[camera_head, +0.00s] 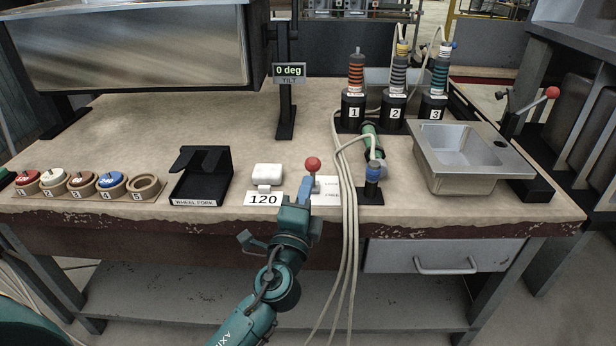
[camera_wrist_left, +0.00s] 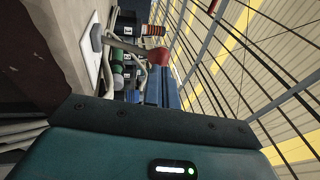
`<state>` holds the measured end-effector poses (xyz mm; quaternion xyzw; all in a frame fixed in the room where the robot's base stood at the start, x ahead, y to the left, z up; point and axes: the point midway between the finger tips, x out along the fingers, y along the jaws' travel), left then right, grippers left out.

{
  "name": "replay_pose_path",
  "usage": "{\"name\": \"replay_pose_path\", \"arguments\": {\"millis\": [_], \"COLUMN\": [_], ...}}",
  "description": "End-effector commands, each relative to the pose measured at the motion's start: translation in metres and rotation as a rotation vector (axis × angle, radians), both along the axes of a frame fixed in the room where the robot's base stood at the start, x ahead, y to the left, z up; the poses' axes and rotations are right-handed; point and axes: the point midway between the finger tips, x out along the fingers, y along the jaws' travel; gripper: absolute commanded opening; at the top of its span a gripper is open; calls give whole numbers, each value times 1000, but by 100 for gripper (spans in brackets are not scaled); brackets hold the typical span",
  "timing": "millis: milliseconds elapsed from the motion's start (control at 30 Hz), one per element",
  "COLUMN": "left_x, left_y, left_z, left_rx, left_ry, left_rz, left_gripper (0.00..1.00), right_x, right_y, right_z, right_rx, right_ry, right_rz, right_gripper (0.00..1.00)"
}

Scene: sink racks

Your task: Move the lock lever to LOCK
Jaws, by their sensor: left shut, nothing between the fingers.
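The lock lever has a red ball knob (camera_head: 313,164) and stands at the front edge of the bench beside a white label plate (camera_head: 330,189). The plate's small print is hard to read. My left gripper (camera_head: 306,184) is shut with nothing in it, its blue fingertips just below the knob and partly hiding the lever's rod. In the left wrist view the knob (camera_wrist_left: 186,62) shows just beyond the blue fingers (camera_wrist_left: 163,88), and the rod runs left to its base (camera_wrist_left: 97,38). I cannot tell whether the fingers touch the lever. My right gripper is not in view.
Pale cables (camera_head: 348,230) hang over the front edge just right of my gripper. A blue-topped holder (camera_head: 372,180) stands right of them, then a metal sink (camera_head: 455,176). Another red-knobbed lever (camera_head: 552,92) is far right.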

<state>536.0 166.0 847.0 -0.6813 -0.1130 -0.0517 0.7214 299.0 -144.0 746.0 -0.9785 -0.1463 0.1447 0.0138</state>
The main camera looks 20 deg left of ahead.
Motion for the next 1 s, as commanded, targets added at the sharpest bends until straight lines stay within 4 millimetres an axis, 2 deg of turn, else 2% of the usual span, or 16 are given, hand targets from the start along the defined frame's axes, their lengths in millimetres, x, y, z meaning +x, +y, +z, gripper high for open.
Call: {"name": "replay_pose_path", "arguments": {"millis": [200,633,867,933,1000], "left_x": [18,19,22,24,26], "left_y": [1,2,2,3,4], "left_z": [4,5,13,18,22], "left_rx": [-1,-1,-10,-18,-25], "left_ry": [0,2,36,58,85], "left_rz": [0,0,0,0,1], "left_gripper": [0,0,0,0,0], "right_x": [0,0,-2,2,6], "right_y": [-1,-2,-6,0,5], "right_z": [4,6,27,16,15], "right_rx": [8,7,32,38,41], "right_ry": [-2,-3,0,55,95], "right_rz": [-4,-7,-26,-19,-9], "right_gripper": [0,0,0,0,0]}}
